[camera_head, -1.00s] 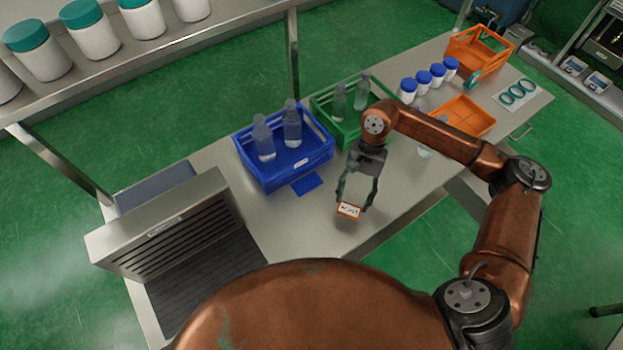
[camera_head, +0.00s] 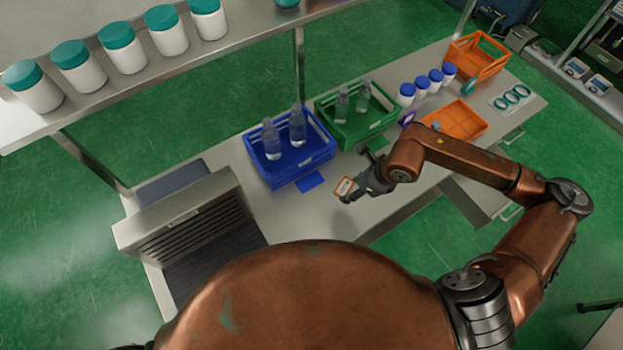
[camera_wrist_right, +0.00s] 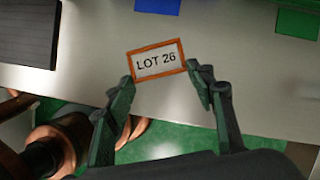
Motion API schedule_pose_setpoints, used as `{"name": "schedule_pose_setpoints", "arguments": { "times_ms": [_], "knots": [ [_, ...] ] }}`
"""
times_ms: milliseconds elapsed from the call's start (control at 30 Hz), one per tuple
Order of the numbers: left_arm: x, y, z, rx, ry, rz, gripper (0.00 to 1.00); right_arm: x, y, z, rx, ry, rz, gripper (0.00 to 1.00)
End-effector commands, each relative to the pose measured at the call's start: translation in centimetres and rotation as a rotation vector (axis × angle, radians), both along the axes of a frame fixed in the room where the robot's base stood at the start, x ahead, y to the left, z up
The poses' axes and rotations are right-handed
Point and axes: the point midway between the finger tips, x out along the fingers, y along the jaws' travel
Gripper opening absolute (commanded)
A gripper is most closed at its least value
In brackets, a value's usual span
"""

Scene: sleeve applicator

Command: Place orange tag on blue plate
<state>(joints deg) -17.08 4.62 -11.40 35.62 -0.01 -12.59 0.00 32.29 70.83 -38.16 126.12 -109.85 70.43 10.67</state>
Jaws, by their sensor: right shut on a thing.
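The orange tag (camera_head: 343,187) is a small white card with an orange rim. In the right wrist view the orange tag (camera_wrist_right: 158,61) reads "LOT 26" and sits between the fingertips. My right gripper (camera_head: 347,192) is shut on it and holds it above the table's front part; the gripper also shows in the right wrist view (camera_wrist_right: 160,84). The blue plate (camera_head: 310,181) lies flat on the table in front of the blue crate, left of the tag. It also shows at the top of the right wrist view (camera_wrist_right: 158,6). My left gripper is not in view.
A blue crate (camera_head: 291,174) and a green crate (camera_head: 352,137) hold bottles. A green plate (camera_wrist_right: 297,22) lies right of the blue one. A grey slatted machine (camera_head: 185,222) stands left. Orange trays (camera_head: 455,119) and blue-lidded jars (camera_head: 421,83) are at the far right.

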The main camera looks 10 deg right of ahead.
Motion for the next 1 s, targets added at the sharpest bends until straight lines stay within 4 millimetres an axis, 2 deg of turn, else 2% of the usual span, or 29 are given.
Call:
{"name": "schedule_pose_setpoints", "arguments": {
  "times_ms": [167,433,600,733,900,1000],
  "knots": [
    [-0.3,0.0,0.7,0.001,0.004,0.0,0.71,2.3,1.3,-0.9,0.004,0.002,-0.013,0.3],
    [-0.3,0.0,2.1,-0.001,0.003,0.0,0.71,8.1,4.0,-3.7,0.004,0.002,-0.012,0.3],
    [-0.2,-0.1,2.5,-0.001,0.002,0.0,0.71,10.4,5.0,-7.0,0.003,0.005,-0.014,0.3],
    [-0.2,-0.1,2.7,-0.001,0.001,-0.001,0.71,11.6,5.5,-8.6,0.001,0.004,-0.013,0.3],
    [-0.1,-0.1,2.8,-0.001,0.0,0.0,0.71,12.2,5.8,-9.5,0.001,0.003,-0.012,0.3],
    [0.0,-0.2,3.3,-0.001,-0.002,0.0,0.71,12.5,5.9,-10.8,-0.001,0.006,-0.012,0.3]
  ]
}}
